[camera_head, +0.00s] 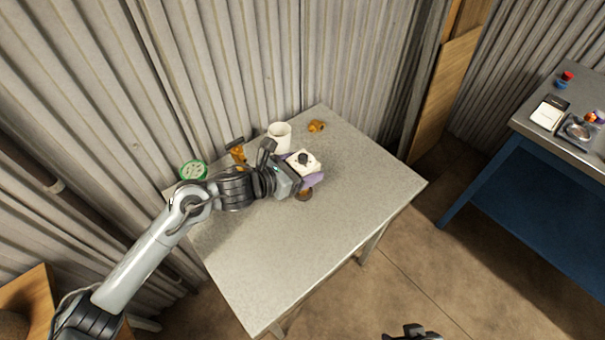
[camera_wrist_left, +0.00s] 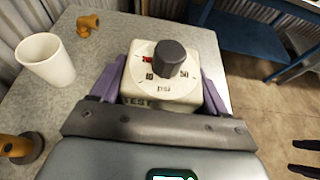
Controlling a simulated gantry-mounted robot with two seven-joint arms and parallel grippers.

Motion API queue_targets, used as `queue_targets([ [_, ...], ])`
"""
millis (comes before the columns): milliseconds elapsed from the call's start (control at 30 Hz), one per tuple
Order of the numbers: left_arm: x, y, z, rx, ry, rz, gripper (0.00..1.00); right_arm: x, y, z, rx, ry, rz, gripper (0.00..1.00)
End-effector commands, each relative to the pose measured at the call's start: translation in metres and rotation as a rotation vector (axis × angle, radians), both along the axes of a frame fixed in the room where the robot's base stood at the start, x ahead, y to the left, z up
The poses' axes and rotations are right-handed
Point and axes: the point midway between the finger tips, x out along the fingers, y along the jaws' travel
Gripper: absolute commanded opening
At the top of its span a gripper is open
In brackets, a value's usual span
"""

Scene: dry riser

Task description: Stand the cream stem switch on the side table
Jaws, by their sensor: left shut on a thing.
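The cream stem switch (camera_head: 303,162) is a boxy cream body with a white dial face and a dark grey knob. In the left wrist view the switch (camera_wrist_left: 162,78) sits between the purple fingers of my left gripper (camera_wrist_left: 160,88), dial facing up toward the camera. My left gripper (camera_head: 303,170) is shut on it over the far part of the pale grey table (camera_head: 290,250). I cannot tell whether the switch's underside touches the table. Part of my right gripper (camera_head: 412,332) shows at the bottom edge, away from the table; its jaws are unclear.
A white cup (camera_head: 279,137) stands just behind the left gripper. Orange fittings (camera_head: 316,126) (camera_head: 237,153), a green round item (camera_head: 193,170) and a brown round piece (camera_head: 304,195) are nearby. The table's front is clear. A blue-framed bench (camera_head: 530,190) stands right, with small items on top.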

Motion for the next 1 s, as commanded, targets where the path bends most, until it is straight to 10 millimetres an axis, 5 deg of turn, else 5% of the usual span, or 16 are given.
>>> queue_targets([
  [267, 0.000, -0.001, -0.029, -0.003, 0.002, 0.000, 0.27, 0.001, 0.001, 0.011, 0.003, -0.002, -0.003, 0.66],
  [767, 0.000, 0.000, -0.036, -0.001, -0.001, 0.000, 0.27, 0.001, 0.002, 0.004, 0.010, -0.002, -0.007, 0.66],
  [800, 0.000, 0.000, -0.036, 0.000, 0.001, 0.000, 0.81, 0.001, 0.002, 0.006, 0.010, -0.001, -0.007, 0.66],
  [933, -0.001, 0.000, -0.036, 0.000, 0.001, 0.000, 1.00, 0.000, 0.002, 0.006, 0.010, -0.001, -0.007, 0.66],
  [1000, -0.001, 0.000, -0.036, 0.000, 0.001, 0.000, 1.00, 0.000, 0.002, 0.006, 0.010, -0.001, -0.006, 0.66],
])
